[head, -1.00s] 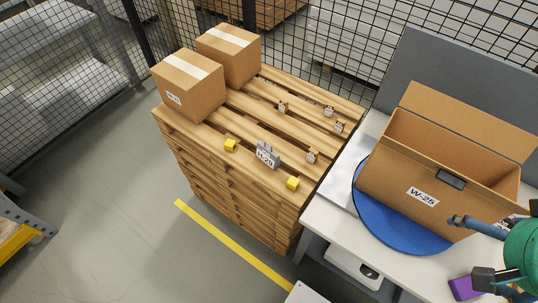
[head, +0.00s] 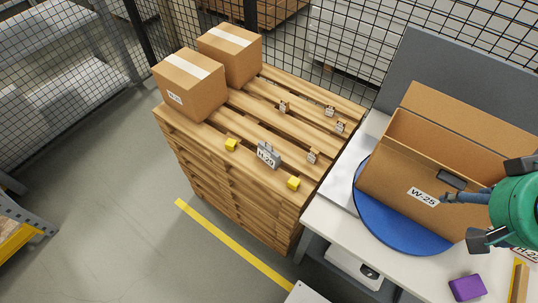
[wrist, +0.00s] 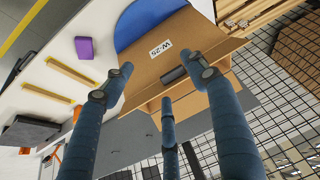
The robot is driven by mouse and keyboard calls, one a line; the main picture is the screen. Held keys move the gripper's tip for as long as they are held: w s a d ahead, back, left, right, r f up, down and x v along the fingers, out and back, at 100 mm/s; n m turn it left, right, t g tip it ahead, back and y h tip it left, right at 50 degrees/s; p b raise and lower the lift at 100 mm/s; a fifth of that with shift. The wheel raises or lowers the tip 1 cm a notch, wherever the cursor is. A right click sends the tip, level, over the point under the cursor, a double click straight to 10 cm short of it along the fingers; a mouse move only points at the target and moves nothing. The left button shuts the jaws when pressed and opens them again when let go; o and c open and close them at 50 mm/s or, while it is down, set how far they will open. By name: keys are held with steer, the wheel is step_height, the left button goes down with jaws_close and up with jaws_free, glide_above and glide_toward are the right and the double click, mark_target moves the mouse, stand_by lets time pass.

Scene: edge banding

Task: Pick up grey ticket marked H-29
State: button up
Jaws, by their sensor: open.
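The grey ticket marked H-29 (head: 268,154) stands on the front part of the wooden pallet stack, between two small yellow blocks. My gripper (head: 447,198) is at the right of the head view, in front of the open cardboard box marked W-25 (head: 400,180) and well to the right of the ticket. In the wrist view my gripper's fingers (wrist: 150,95) are spread apart with nothing between them, and the W-25 box (wrist: 185,55) lies beyond them. I cannot make out the ticket in the wrist view.
The pallet stack (head: 185,139) also bears two closed boxes (head: 190,84) and several small tagged pieces. The W-25 box sits on a blue disc (head: 385,228) on a white bench. A purple block (head: 467,288) lies on the bench. Black mesh fencing (head: 340,35) stands behind.

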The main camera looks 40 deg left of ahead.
steer(key=w+a+f+n+g+y, duration=0.1)
steer(key=w+a+f+n+y, duration=0.2)
steer(key=w+a, duration=0.75)
steer(key=n+g, duration=0.4)
steer(key=n, duration=0.7)
glide_above(274, 151)
steer(key=d, duration=0.3)
step_height(274, 151, down, 22)
steer(key=shift+y, duration=0.3)
steer(key=shift+f, duration=0.1)
steer(key=shift+b+x, duration=0.65)
steer(key=shift+x, duration=3.5)
steer(key=shift+w+f, duration=0.1)
steer(key=shift+f, duration=0.05)
